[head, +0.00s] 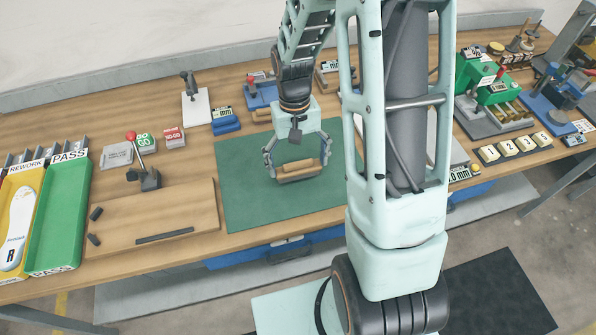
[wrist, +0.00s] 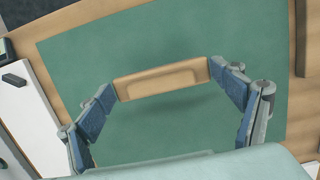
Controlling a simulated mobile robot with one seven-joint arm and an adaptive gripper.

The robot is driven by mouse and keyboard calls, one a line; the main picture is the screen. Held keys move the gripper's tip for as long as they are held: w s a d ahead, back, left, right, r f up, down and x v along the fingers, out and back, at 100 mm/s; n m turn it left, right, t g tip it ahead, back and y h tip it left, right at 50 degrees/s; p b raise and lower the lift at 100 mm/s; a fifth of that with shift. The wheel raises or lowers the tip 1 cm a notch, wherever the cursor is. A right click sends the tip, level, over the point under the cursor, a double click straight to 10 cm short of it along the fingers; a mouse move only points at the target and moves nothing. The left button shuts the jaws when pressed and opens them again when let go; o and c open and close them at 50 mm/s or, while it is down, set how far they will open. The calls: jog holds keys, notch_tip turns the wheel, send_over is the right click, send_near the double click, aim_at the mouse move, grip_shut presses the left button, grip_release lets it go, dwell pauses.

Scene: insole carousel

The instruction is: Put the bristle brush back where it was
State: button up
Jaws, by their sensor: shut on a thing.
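The bristle brush (head: 297,169) shows as a tan wooden block with a rounded grip. My gripper (head: 298,172) is shut on it, with one finger at each end. In the wrist view the brush (wrist: 161,80) lies level between the two blue finger pads of my gripper (wrist: 163,82). Its bristles are not clearly visible. It is over the green mat (head: 245,200); a soft shadow shows on the mat, and I cannot tell how far above the mat the brush is.
A wooden board (head: 185,222) with a red-knobbed clamp (head: 147,176) lies left of the mat. The green PASS tray (head: 62,215) and yellow REWORK tray (head: 17,222) stand at the far left. A green device (head: 490,88) stands at the right. The mat around the brush is clear.

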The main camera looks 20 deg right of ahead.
jog(key=shift+f+b, duration=0.45)
jog(key=shift+f, duration=0.65)
jog(key=shift+s, duration=0.1)
jog(key=shift+f, duration=0.15)
jog(key=o, duration=1.2)
jog(key=r, duration=0.4)
jog(key=w+r, duration=0.1)
jog(key=r, duration=0.7)
jog(key=shift+w+r+b, duration=0.1)
jog(key=shift+w+b, duration=0.2)
jog(key=shift+w, duration=0.1)
